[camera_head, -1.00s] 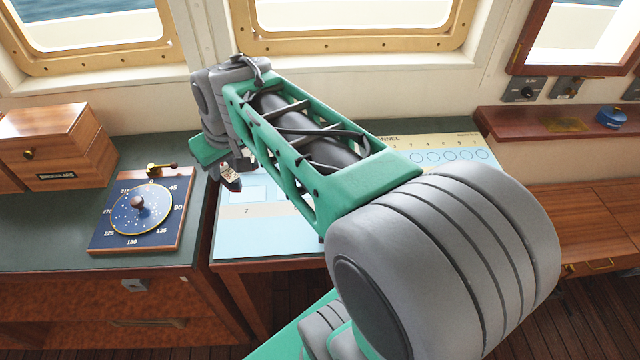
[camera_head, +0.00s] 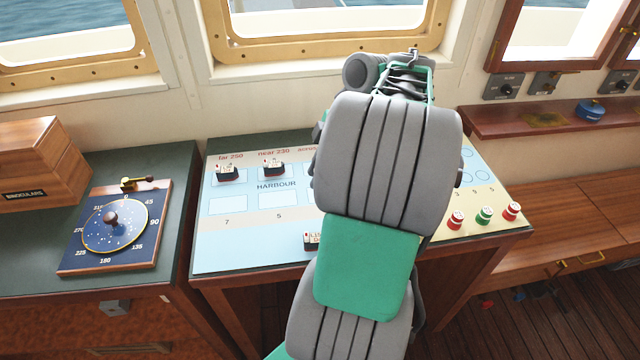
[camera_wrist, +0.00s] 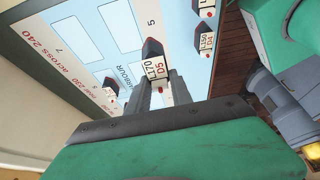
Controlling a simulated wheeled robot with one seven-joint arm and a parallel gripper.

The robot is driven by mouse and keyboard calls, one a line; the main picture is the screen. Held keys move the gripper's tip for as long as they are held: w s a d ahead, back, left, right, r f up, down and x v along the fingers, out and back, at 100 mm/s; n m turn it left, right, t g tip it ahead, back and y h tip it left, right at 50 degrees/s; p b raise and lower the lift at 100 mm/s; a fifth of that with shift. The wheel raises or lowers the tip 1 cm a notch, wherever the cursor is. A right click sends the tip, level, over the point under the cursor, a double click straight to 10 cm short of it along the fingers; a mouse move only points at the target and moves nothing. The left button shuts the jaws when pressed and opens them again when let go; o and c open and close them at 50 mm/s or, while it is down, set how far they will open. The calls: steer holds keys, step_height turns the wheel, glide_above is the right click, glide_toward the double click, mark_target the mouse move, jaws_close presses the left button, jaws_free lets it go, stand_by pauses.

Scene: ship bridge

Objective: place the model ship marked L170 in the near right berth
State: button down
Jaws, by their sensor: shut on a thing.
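My gripper (camera_wrist: 160,88) is shut on the model ship marked L170 (camera_wrist: 155,68), which shows just beyond the fingers in the wrist view, over the chart board. In the head view my arm hides both the gripper and this ship. The harbour part of the chart board (camera_head: 215,245) has a back row of berths holding two ships (camera_head: 227,171) (camera_head: 273,167), and a near row. In the near row, a left berth (camera_head: 224,204) and a berth to its right (camera_head: 278,200) are empty. Whether L170 touches the board cannot be told.
Another ship (camera_head: 312,240) stands at the board's near edge; a ship marked L150 (camera_wrist: 204,42) shows in the wrist view. Red and green buoys (camera_head: 483,215) stand at the right. A compass plate (camera_head: 115,228) and wooden box (camera_head: 40,165) lie left. Windows rise behind.

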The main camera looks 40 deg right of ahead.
steer(key=w+d+f, duration=0.1)
steer(key=f, duration=0.1)
steer(key=w+d+f, duration=0.2)
steer(key=f, duration=0.1)
steer(key=shift+w+d+f, duration=0.25)
steer(key=shift+w+f, duration=0.05)
steer(key=f, duration=0.2)
steer(key=shift+w+d+f, duration=0.15)
steer(key=shift+d+f, duration=0.05)
steer(key=shift+f, duration=0.6)
steer(key=shift+f, duration=0.1)
steer(key=c, duration=1.1)
jaws_free()
steer(key=shift+c, duration=0.2)
